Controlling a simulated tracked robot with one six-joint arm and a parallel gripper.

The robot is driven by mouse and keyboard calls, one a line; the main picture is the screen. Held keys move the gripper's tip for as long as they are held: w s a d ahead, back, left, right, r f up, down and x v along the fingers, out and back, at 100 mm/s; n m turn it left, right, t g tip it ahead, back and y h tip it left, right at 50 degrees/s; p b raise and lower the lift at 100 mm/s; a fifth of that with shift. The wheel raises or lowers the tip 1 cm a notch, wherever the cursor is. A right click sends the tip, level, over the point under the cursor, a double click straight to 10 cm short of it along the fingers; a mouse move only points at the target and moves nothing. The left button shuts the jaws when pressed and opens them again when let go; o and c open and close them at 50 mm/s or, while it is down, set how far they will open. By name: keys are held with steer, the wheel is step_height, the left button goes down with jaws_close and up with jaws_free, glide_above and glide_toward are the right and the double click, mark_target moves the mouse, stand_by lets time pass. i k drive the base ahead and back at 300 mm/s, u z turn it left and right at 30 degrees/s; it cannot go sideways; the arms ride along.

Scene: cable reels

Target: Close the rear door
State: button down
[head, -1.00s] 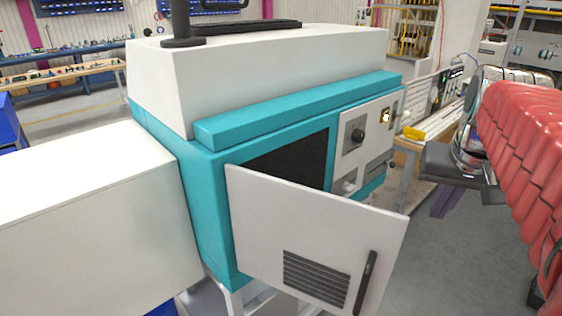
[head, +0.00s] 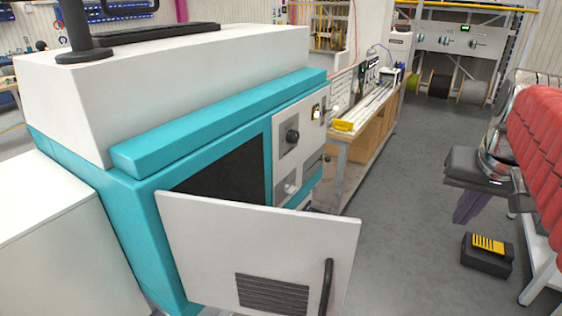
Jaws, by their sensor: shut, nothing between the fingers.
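The rear door (head: 225,235) is a white panel on the teal and white machine (head: 210,130). It stands open, swung out toward me from its left edge. A dark opening (head: 225,175) shows behind it. The door has a dark vent grille (head: 272,293) low down and a black upright handle (head: 326,288) near its free right edge. The door's lower part is cut off by the bottom of the picture. My gripper is not in view.
A white box-shaped body (head: 50,245) adjoins the machine at left. A workbench (head: 365,130) stands behind it. At right are a row of red parts (head: 545,150), a dark block (head: 475,165) and a black-and-yellow pedal (head: 487,255). Grey floor (head: 410,220) between is clear.

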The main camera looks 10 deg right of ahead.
mark_target(252, 260)
steer(key=z, duration=0.8)
steer(key=k, duration=1.1)
steer(key=u, duration=1.3)
steer(key=i, duration=0.5)
steer(key=z, duration=0.1)
